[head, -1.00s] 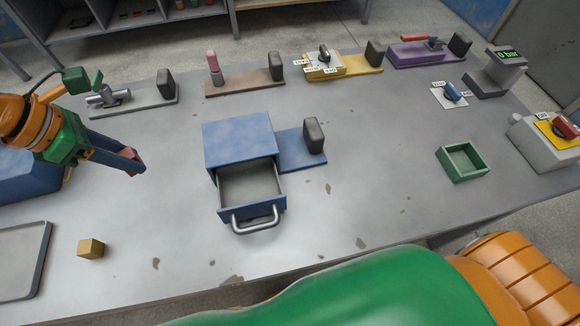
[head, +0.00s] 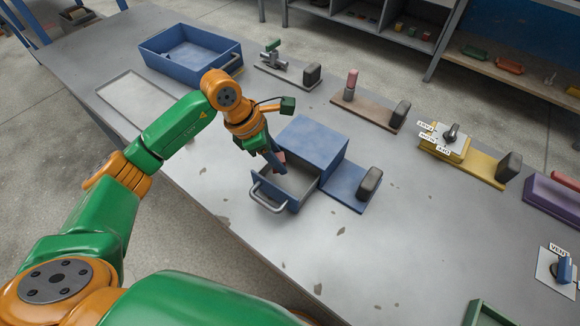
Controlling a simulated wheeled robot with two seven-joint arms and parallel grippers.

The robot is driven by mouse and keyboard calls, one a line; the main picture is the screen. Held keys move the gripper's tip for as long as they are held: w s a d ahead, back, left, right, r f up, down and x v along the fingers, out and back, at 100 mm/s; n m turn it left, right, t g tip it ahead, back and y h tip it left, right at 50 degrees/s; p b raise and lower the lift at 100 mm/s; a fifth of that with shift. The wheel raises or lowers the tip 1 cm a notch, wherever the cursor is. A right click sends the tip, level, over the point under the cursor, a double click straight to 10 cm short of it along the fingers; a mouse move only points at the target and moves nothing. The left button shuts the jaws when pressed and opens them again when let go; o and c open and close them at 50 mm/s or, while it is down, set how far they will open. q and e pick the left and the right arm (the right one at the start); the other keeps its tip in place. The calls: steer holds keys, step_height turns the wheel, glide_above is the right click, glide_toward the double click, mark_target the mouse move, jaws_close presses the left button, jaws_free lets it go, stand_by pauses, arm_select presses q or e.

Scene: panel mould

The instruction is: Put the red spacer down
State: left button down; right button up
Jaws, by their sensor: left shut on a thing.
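My left gripper (head: 277,162) is shut on the small red spacer (head: 281,156), which shows only in part between the fingers. The fingers point down over the open drawer (head: 297,184) of the blue cabinet (head: 312,143). I cannot tell whether the spacer is above the drawer floor or touching it. The drawer has a grey handle (head: 268,198) at its front, and the visible part of its floor looks empty. My right gripper is not in view.
A blue bin (head: 188,47) and a shallow grey tray (head: 135,98) are at the upper left of the table. Stations with a valve (head: 276,60), a pink-topped lever (head: 350,85) and a yellow base (head: 470,158) line the back. The lower middle tabletop is clear.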

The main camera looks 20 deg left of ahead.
mark_target(289, 182)
arm_select(q)
steer(key=d+f, duration=0.2)
steer(key=f, duration=0.1)
steer(key=shift+w+d, duration=0.3)
steer(key=shift+w, duration=0.1)
step_height(289, 182, down, 3)
steer(key=shift+a+r+p, duration=0.15)
steer(key=shift+p, duration=0.6)
steer(key=shift+f+b, duration=0.3)
steer(key=shift+f, duration=0.05)
steer(key=c, duration=0.5)
jaws_free()
steer(key=shift+c, duration=0.2)
steer(key=shift+r, duration=0.15)
steer(key=shift+a+r, duration=0.1)
steer(key=shift+r, duration=0.25)
steer(key=v, duration=1.1)
steer(key=shift+r+b, duration=0.2)
steer(key=shift+b, duration=0.1)
